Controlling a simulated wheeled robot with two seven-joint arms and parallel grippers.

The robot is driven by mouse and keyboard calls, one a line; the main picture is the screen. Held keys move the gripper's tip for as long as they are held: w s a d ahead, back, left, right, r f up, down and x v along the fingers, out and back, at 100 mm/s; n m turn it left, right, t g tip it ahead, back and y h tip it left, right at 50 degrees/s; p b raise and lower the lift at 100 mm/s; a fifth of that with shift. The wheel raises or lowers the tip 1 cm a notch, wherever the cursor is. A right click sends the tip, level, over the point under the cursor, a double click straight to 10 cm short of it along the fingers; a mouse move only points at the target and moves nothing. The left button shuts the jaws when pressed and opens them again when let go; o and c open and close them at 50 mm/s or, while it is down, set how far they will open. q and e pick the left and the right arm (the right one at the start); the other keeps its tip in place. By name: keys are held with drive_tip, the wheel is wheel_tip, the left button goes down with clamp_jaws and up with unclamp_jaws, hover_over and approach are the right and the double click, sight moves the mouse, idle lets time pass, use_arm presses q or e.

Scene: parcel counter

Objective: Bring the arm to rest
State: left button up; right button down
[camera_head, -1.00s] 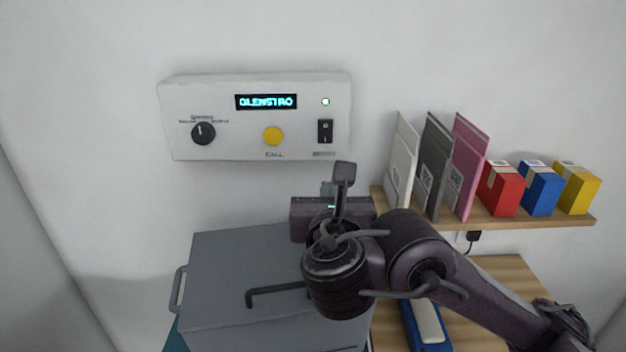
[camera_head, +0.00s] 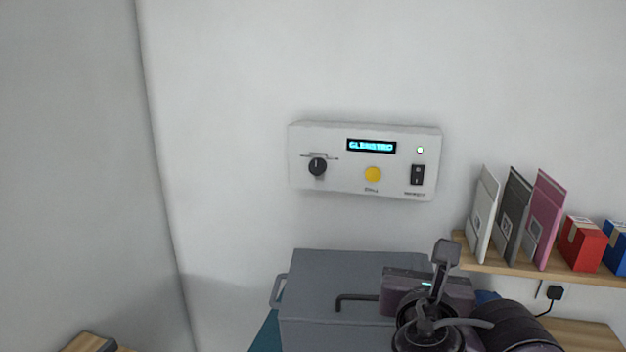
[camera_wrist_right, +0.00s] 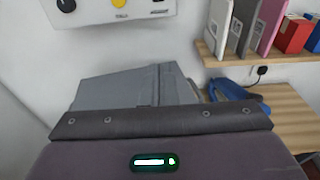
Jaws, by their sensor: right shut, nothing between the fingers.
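My right arm (camera_head: 500,325) comes in at the bottom right of the head view. Its gripper (camera_head: 402,288) is in front of the right part of the grey box, below the wall panel. The gripper's body also fills the bottom of the right wrist view (camera_wrist_right: 160,152), with a small lit display on it. The fingers are hidden behind the body, and nothing held shows. The gripper is shut. It looks apart from the panel and the shelf. My left gripper is out of view.
A white wall panel (camera_head: 300,185) has a knob, a yellow button and a switch. The grey box (camera_head: 330,270) with a handle stands below it. A wooden shelf (camera_head: 560,271) at right holds envelopes and small boxes. A blue object (camera_wrist_right: 232,92) lies below the shelf.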

drive_tip(key=s+a+f+m+g+y, duration=0.1)
drive_tip(key=s+f+m+g+y, duration=0.15)
drive_tip(key=f+m, duration=0.55)
drive_tip(key=s+a+f+m+g+y, duration=0.15)
drive_tip(key=s+f+m+g, duration=0.35)
drive_tip(key=f, duration=0.5)
drive_tip(key=s+d+f+m+g, duration=0.2)
drive_tip(key=s+d+f+m, duration=0.1)
drive_tip(key=s+f+m, duration=0.5)
drive_tip(key=s+d+f+m+g, duration=0.35)
drive_tip(key=f+m, duration=0.25)
drive_tip(key=m, duration=0.4)
drive_tip(key=s+f, duration=0.2)
drive_tip(key=f, duration=1.4)
drive_tip(key=s+f, duration=0.2)
drive_tip(key=f, duration=1.3)
drive_tip(key=s+d+f+g, duration=0.2)
drive_tip(key=s+f, duration=1.5)
drive_tip(key=s, duration=0.1)
drive_tip(key=shift+d+n+y, duration=0.3)
drive_tip(key=shift+d, duration=0.05)
